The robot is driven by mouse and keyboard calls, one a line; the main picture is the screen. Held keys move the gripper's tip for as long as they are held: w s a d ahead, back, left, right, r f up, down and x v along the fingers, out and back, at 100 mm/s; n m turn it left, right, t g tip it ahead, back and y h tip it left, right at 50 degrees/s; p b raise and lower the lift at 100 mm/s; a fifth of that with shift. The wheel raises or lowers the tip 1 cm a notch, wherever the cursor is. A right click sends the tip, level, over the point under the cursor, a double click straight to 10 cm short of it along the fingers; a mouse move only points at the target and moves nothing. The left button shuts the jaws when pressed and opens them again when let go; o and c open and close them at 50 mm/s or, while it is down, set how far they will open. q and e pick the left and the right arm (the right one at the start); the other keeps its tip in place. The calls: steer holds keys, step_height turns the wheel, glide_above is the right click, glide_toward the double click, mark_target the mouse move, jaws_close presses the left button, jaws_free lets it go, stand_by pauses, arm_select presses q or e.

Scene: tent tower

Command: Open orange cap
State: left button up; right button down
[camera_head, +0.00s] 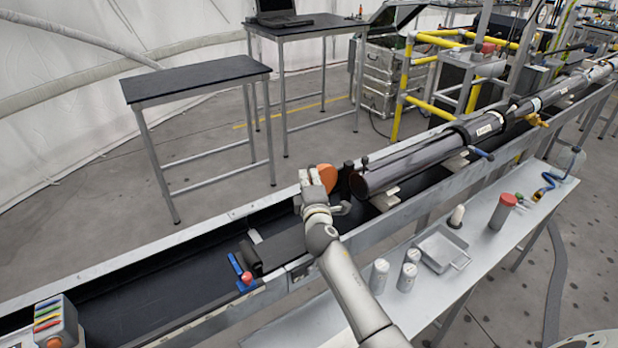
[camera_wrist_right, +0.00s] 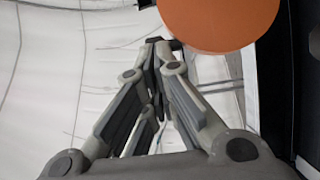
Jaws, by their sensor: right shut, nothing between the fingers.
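The orange cap (camera_head: 328,176) is a round disc just left of the open end of the long dark tube (camera_head: 410,165) in the head view. Part of it is hidden behind my right gripper (camera_head: 308,180). The cap (camera_wrist_right: 220,20) also fills the upper middle of the right wrist view. The right gripper's fingers (camera_wrist_right: 160,48) are shut and empty, with their tips close to the cap's left edge. Whether they touch it is hard to tell. My left gripper is not in view.
The tube lies in a long metal trough (camera_head: 150,275). A side shelf (camera_head: 480,262) in front holds white canisters (camera_head: 409,276), a metal tray (camera_head: 441,247) and a red-capped bottle (camera_head: 502,211). An empty dark table (camera_head: 195,78) stands behind the trough. The trough's left part is mostly clear.

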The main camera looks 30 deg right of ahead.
steer(key=w+b, duration=0.2)
steer(key=w, duration=0.1)
steer(key=shift+w+a+b, duration=0.25)
steer(key=shift+a+b, duration=0.05)
steer(key=shift+a, duration=0.05)
stand_by(0.4)
